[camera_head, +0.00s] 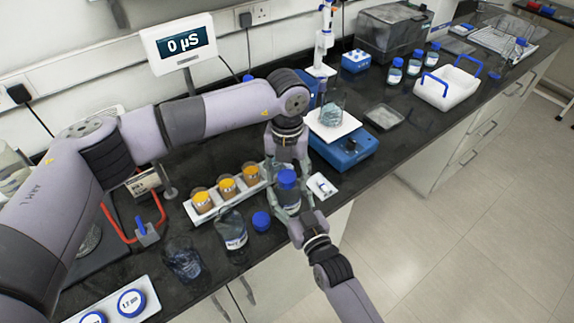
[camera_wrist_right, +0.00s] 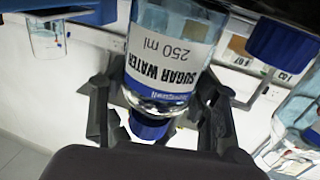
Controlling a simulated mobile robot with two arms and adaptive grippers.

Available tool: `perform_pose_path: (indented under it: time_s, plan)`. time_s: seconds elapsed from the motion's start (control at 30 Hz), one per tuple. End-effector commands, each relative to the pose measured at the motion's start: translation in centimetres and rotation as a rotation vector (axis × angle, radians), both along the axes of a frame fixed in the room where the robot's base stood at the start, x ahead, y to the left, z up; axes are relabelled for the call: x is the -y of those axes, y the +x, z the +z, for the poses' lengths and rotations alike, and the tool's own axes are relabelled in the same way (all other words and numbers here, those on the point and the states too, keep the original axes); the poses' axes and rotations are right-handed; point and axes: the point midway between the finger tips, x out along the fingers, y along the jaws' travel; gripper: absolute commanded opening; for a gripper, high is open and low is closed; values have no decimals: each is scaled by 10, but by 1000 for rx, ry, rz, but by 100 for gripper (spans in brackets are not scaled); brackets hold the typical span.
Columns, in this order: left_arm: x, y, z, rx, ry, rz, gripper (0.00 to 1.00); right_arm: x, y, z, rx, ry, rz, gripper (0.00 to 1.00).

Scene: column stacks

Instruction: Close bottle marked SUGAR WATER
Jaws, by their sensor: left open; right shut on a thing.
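The SUGAR WATER bottle (camera_wrist_right: 172,58) appears upside down in the right wrist view, its label readable. My right gripper (camera_head: 290,208) is shut on this bottle, which is mostly hidden in the head view. A blue cap (camera_head: 288,177) is at the bottle's mouth; it also shows in the right wrist view (camera_wrist_right: 149,128). I cannot tell whether it is fully seated. My left gripper (camera_head: 288,165) reaches down from above and is open, its fingers close around the cap.
Another blue cap (camera_head: 261,222) lies on the bench beside an open labelled bottle (camera_head: 232,233). A rack (camera_head: 246,188) of orange-filled beakers is behind them. A blue balance (camera_head: 345,148) bears a beaker (camera_head: 332,110). A white crate (camera_head: 447,88) stands farther right.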

Motion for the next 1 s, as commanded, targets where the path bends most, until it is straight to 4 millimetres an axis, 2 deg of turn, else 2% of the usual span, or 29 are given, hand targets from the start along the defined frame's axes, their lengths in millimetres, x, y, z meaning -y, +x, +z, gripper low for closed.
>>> perform_pose_path:
  time_s: [0.27,1.0]
  plan:
    - [0,0,-1,0,0,0,54,0,0,0,0,-1,0,0]
    - [0,0,-1,-1,0,0,5,0,0,0,0,-1,0,0]
